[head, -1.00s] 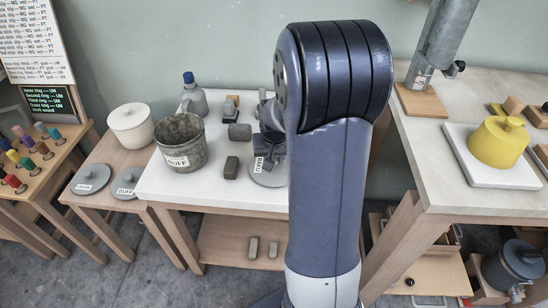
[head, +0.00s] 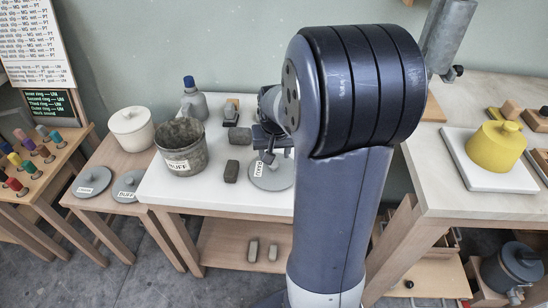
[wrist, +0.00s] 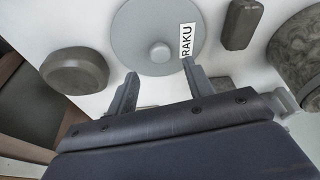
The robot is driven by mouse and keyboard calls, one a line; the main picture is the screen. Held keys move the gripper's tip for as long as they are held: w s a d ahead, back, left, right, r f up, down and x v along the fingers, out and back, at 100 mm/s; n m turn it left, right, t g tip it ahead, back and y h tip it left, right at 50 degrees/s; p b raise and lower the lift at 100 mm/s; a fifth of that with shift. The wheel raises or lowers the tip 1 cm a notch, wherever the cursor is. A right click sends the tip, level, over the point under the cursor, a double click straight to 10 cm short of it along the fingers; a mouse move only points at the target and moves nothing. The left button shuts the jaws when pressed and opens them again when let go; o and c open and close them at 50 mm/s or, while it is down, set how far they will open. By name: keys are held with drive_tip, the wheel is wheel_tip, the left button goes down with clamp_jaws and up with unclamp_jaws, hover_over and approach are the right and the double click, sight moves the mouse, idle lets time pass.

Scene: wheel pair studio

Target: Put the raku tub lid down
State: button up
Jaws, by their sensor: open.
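The raku tub lid (head: 279,180) is a flat grey disc with a small knob and a white RAKU label. It lies on the white tabletop, partly hidden by my arm in the head view. In the wrist view the lid (wrist: 145,32) shows nearly whole, with its knob towards my gripper. My gripper (wrist: 163,76) is open and empty. Its two fingertips are on either side of the knob's line, just short of the knob and apart from it. In the head view the fingers are largely hidden by my arm.
Two other grey lids (head: 93,181) and a white lidded pot (head: 131,128) are on the left table. A yellow tub (head: 494,150) stands at right.

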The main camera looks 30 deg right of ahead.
drive_tip(key=v, duration=0.6)
drive_tip(key=shift+r+p, duration=0.2)
drive_tip(key=shift+p, duration=0.15)
